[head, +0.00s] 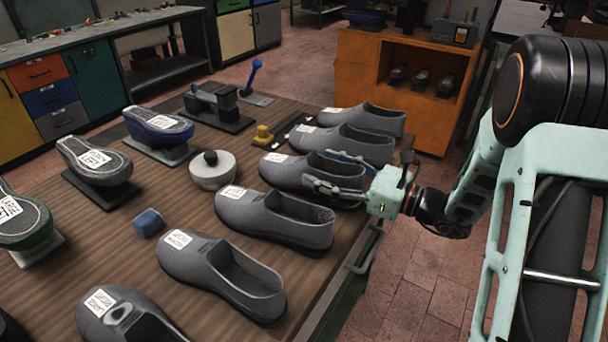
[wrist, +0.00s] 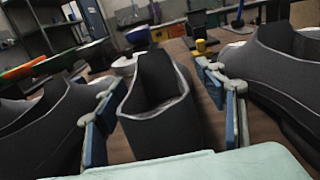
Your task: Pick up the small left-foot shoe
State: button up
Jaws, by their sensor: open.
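Several dark grey slip-on shoes with white labels stand in a row along the table's right side. The labels are too small to read, so I cannot tell which is the small left-foot shoe. My gripper (head: 320,170) is open at the heel end of one middle grey shoe (head: 285,175), with a blue-padded finger on either side of it. In the wrist view this shoe's heel (wrist: 158,112) is between the fingers of my gripper (wrist: 155,82), with gaps visible. Neighbouring shoes flank it: one nearer (head: 270,220) and one farther (head: 350,143).
Shoe forms with green (head: 30,230), grey (head: 82,160) and blue (head: 160,120) tops stand on the left. A round grey tin (head: 212,177), blue block (head: 148,223), yellow piece (head: 263,136) and lever press (head: 218,105) share the table (head: 125,265). An orange cabinet (head: 362,60) stands behind.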

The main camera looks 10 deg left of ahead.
jog(key=shift+c, duration=0.5)
jog(key=c, duration=1.4)
jog(key=shift+c, duration=0.2)
jog(key=shift+r, duration=0.1)
